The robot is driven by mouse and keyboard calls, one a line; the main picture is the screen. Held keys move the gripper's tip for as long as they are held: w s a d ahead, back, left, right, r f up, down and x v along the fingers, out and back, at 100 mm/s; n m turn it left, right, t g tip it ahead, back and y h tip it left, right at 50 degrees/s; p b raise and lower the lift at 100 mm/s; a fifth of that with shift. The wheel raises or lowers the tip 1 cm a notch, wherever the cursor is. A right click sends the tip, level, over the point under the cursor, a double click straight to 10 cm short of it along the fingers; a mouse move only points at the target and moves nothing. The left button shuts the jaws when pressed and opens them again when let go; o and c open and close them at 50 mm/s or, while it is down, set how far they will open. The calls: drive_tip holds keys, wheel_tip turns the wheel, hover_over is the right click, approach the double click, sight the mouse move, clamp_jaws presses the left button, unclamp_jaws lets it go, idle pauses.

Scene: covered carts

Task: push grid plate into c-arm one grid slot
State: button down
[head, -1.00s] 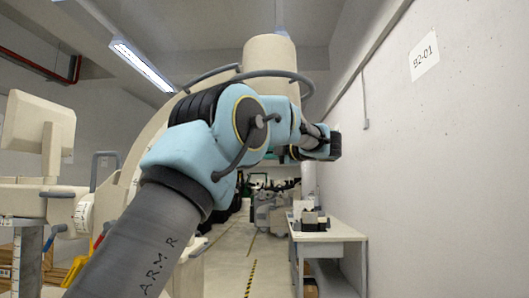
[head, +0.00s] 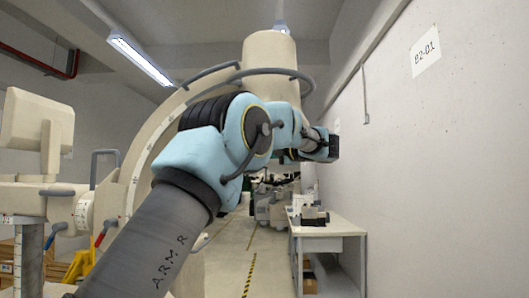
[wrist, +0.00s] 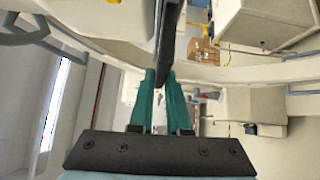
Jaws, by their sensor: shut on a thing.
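In the wrist view, my gripper (wrist: 161,76) has two green fingers shut on a thin dark plate, the grid plate (wrist: 171,38), seen nearly edge-on. The plate runs up from the fingertips to the top edge. The large cream c-arm (head: 270,52) curves behind my arm in the head view. Its pale body (wrist: 112,45) lies close around the plate in the wrist view. I cannot tell whether the plate is inside the grid slot; the slot is not clearly visible. In the head view my arm hides the fingers and plate.
A white wall (head: 450,160) runs close on the right. A side table (head: 335,228) with small equipment stands below it. A cream monitor unit (head: 36,125) is at the left. The floor aisle (head: 235,260) between is clear.

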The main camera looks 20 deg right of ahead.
drive_tip(key=shift+w+d+r+p, duration=0.1)
drive_tip(key=shift+w+d+p, duration=0.15)
drive_tip(key=shift+w+p, duration=0.45)
drive_tip(key=c, duration=0.8)
unclamp_jaws()
drive_tip(key=shift+f, duration=0.2)
drive_tip(key=shift+s, duration=0.1)
drive_tip(key=b+v, duration=0.5)
drive_tip(key=v, duration=0.5)
drive_tip(key=shift+s+d+r, duration=0.15)
drive_tip(key=shift+s+d, duration=0.05)
drive_tip(key=shift+s, duration=0.1)
drive_tip(key=shift+s, duration=0.1)
